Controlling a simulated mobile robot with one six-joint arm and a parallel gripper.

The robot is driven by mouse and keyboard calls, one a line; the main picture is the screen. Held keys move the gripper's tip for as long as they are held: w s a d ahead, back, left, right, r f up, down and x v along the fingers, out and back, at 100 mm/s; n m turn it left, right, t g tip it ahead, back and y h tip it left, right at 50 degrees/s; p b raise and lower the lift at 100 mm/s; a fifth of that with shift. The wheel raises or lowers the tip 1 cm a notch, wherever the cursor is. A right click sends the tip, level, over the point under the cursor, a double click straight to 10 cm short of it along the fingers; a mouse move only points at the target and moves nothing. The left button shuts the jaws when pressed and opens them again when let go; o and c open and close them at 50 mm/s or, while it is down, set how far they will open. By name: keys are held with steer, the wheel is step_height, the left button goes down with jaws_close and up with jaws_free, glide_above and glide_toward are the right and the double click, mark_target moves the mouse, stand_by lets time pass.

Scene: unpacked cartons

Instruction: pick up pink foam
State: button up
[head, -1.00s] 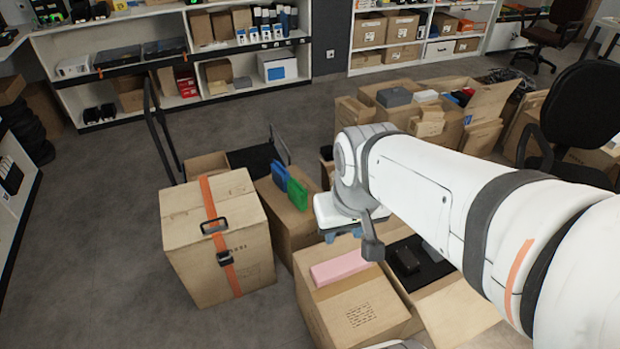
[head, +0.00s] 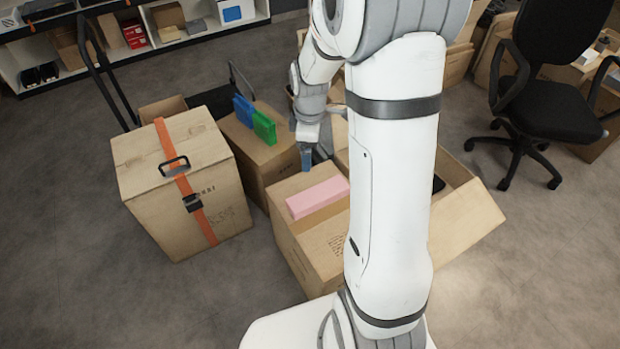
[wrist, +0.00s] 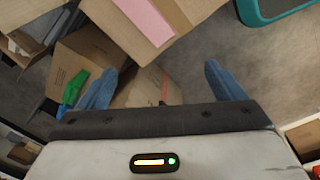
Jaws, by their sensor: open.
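The pink foam (head: 317,197) is a flat pink block lying on top of a closed cardboard carton (head: 322,243) in the head view. In the wrist view the pink foam (wrist: 146,20) shows at the top edge, partly cut off. My gripper (head: 306,160) is just behind the foam in the head view, apart from it, with blue fingers pointing down. In the wrist view the blue fingers of my gripper (wrist: 162,85) are spread wide with nothing between them.
A taller carton with an orange strap (head: 180,190) is at the left. An open carton flap (head: 458,220) sticks out at the right. An office chair (head: 550,100) is further right.

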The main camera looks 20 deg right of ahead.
mark_target(318, 193)
steer(key=w+d+f+n+b, duration=0.1)
steer(key=w+f+n+b, duration=0.1)
steer(key=f, duration=0.6)
steer(key=w+d+f+n+b, duration=0.1)
steer(key=d+f+n+b, duration=0.1)
steer(key=f, duration=0.6)
steer(key=w+d+f+n+g+b, duration=0.1)
steer(key=w+f+n+b, duration=0.1)
steer(key=f, duration=0.6)
steer(key=shift+w+d+f+n, duration=0.3)
steer(key=shift+w+f+n, duration=0.05)
steer(key=shift+n, duration=0.35)
steer(key=f, duration=0.1)
steer(key=f+b, duration=0.1)
steer(key=f, duration=0.1)
steer(key=f+b, duration=0.1)
steer(key=f, duration=0.1)
steer(key=shift+w+d+f, duration=0.1)
steer(key=shift+d+f, duration=0.15)
steer(key=shift+d, duration=0.1)
steer(key=shift+c, duration=0.4)
steer(key=c, duration=1)
steer(key=shift+r, duration=0.1)
